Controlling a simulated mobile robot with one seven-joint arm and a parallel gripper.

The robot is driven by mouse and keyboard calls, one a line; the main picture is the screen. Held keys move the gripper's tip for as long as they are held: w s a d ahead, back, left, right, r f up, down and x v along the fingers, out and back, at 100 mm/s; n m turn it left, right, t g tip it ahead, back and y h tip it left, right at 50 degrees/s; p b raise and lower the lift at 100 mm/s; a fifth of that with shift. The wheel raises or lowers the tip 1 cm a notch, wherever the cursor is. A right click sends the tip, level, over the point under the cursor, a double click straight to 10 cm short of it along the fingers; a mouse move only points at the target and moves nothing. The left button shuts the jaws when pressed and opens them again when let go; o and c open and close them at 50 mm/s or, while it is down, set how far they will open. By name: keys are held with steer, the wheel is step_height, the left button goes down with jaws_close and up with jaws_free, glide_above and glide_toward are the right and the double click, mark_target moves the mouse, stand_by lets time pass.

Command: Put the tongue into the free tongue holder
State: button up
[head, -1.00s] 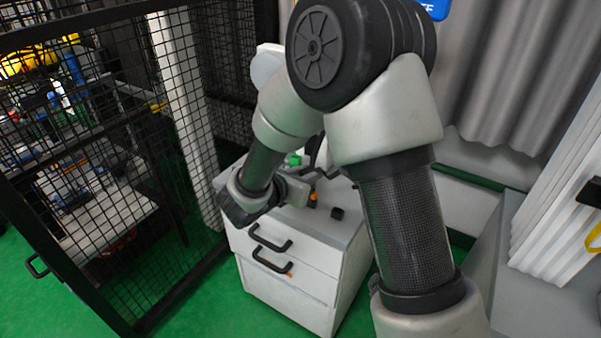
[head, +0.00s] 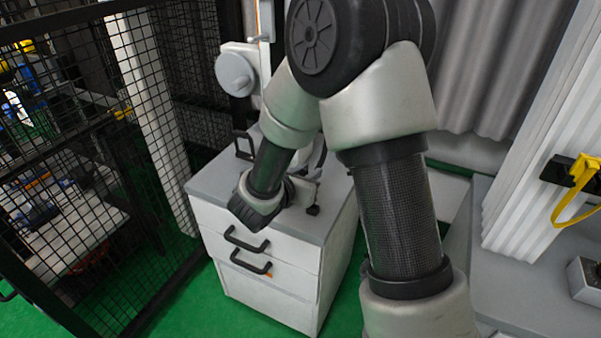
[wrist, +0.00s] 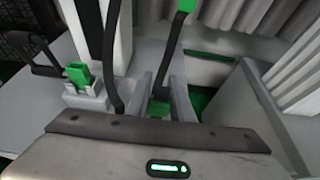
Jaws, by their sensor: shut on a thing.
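My gripper (wrist: 160,98) is at the bottom middle of the wrist view, its two grey fingers closed on a green piece (wrist: 160,109), which looks like part of the tongue. A dark strip (wrist: 172,50) rises from it to another green part (wrist: 187,5) at the top edge. To the left, a light grey holder (wrist: 88,98) stands on the cabinet top with a green piece (wrist: 79,73) in it. I cannot make out a free holder. In the head view my gripper is over the cabinet top, mostly hidden by my arm.
The white cabinet (head: 255,280) has black drawer handles (head: 245,240) in front. A black handle (head: 243,146) stands at its back left, and a small black block (head: 313,210) is near my gripper. A mesh fence (head: 70,150) is left. A yellow loop (head: 575,205) hangs at right.

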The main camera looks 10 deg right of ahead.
steer(key=shift+d+f+b, duration=0.45)
steer(key=shift+f, duration=0.3)
steer(key=shift+d+f+b, duration=0.4)
steer(key=shift+d+f, duration=0.1)
steer(key=shift+f, duration=0.3)
steer(key=shift+d+f+b, duration=0.45)
steer(key=shift+f, duration=1.6)
steer(key=shift+f, duration=0.25)
steer(key=o, duration=0.9)
steer(key=shift+s, duration=0.1)
steer(key=p+v, duration=0.3)
steer(key=v, duration=1.4)
steer(key=shift+s, duration=0.2)
